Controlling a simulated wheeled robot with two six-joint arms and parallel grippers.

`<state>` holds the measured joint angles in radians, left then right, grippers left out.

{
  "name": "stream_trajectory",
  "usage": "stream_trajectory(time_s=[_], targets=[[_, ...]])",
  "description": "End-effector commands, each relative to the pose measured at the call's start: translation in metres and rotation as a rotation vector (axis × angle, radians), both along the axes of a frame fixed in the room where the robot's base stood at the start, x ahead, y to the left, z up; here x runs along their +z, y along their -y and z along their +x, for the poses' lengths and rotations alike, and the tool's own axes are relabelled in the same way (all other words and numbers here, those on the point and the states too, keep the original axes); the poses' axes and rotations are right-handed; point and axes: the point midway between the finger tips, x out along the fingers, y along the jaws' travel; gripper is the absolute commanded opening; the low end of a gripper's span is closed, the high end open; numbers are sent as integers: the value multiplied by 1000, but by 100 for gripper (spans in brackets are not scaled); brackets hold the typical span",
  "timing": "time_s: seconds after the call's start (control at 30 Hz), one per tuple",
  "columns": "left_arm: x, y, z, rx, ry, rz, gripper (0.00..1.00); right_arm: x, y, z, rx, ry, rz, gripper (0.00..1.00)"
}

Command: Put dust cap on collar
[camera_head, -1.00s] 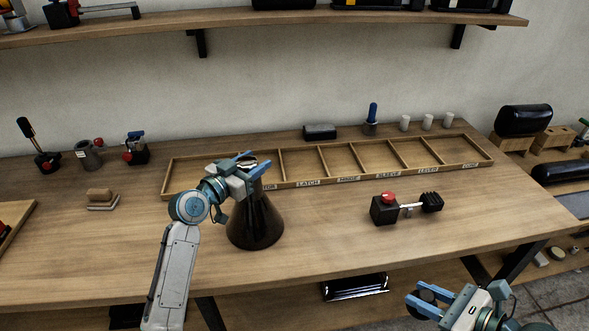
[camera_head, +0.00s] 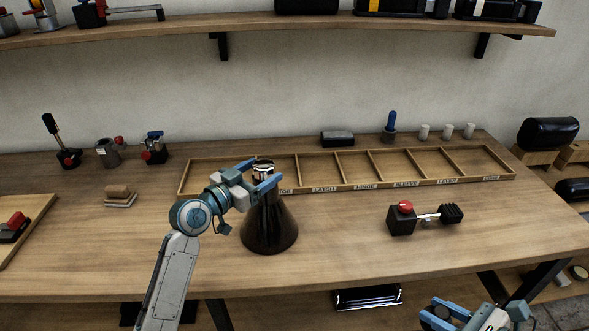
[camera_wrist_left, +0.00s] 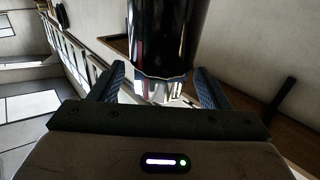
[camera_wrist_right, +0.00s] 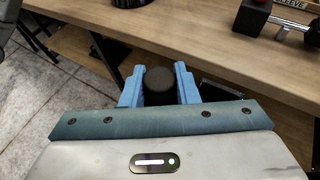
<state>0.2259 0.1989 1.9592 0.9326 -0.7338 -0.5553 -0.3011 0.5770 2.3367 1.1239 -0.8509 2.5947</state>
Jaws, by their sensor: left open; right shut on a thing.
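A dark cone-shaped stand (camera_head: 269,225) is upright on the bench, with a shiny metal collar (camera_head: 263,165) at its narrow top. My left gripper (camera_head: 268,172) is open, its blue fingers on either side of the collar. In the left wrist view the shiny collar (camera_wrist_left: 165,85) lies between the spread fingers (camera_wrist_left: 160,90). My right gripper (camera_wrist_right: 158,82) is shut on a round black cap (camera_wrist_right: 159,86), held off the bench's front edge at the lower right. In the head view the right gripper (camera_head: 440,312) is partly cut off by the frame.
A wooden compartment tray (camera_head: 415,183) with labels runs behind the cone. A black block with a red knob and rod (camera_head: 402,218) stands to its right. Small fixtures (camera_head: 108,152) stand at the back left. The bench front (camera_head: 330,255) is clear.

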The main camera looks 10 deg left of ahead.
Motion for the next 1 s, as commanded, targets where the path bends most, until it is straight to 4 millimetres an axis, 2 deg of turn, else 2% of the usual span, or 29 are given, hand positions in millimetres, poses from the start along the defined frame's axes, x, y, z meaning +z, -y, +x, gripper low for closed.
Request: stream_trajectory(time_s=[0.1, 0.4, 0.63, 1.0], targets=[[-5, -14, -23, 0, 0, 9, 70, -11, 0, 0, 0, 0, 0, 6], [-2, -37, -61, 1, -1, 5, 70, -20, 0, 0, 0, 0, 0, 6], [-1, -43, -72, 0, 0, 1, 70, -23, 0, 0, 0, 0, 0, 6], [-1, -44, -73, 0, -2, 1, 70, -23, 0, 0, 0, 0, 0, 6]])
